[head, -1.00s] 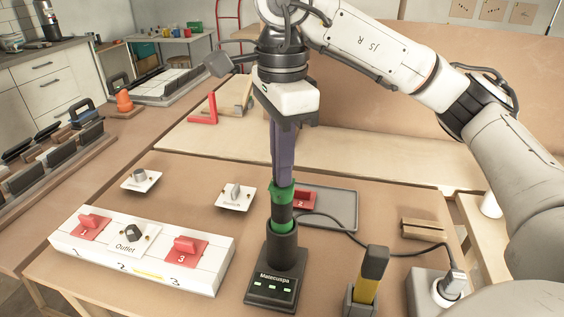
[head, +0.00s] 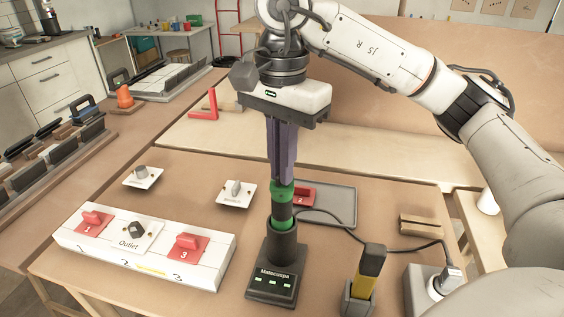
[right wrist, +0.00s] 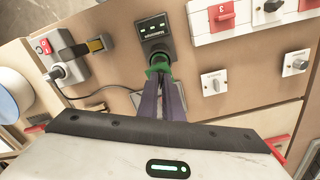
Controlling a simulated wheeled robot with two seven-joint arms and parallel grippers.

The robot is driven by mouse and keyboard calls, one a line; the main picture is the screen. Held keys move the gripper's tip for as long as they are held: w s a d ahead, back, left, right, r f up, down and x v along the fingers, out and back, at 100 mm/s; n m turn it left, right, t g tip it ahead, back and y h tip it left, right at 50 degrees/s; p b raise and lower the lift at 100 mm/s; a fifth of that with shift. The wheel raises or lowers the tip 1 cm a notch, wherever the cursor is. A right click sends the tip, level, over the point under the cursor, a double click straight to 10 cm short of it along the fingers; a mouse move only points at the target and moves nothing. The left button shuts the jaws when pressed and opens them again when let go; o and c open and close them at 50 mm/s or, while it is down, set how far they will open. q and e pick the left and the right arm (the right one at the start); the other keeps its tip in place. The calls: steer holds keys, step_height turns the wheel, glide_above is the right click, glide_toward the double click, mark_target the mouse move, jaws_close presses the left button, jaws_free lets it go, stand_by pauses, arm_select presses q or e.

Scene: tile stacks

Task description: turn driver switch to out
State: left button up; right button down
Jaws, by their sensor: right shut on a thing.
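The driver is a dark cylinder with a green collar (head: 282,191). It stands upright in the black holder (head: 270,285), whose front has a label and several green lights. My right gripper (head: 281,180) points straight down with its purple fingers shut on the driver's green upper part. In the right wrist view the fingers reach the green collar (right wrist: 158,67) in front of the holder (right wrist: 156,32). The driver's switch and its setting cannot be made out; the fingers may hide it. My left gripper is not in view.
A white box (head: 215,268) with red switches and an outlet plate stands at left. Two white knob plates (head: 236,192) lie behind it. A grey tray (head: 335,208) is behind the holder. A yellow-and-black tool (head: 369,270) and a cable are at right.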

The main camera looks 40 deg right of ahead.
stand_by(0.9)
steer(key=c, duration=1.9)
jaws_free()
step_height(320, 180, up, 10)
steer(key=p, duration=0.3)
steer(key=shift+r, duration=0.2)
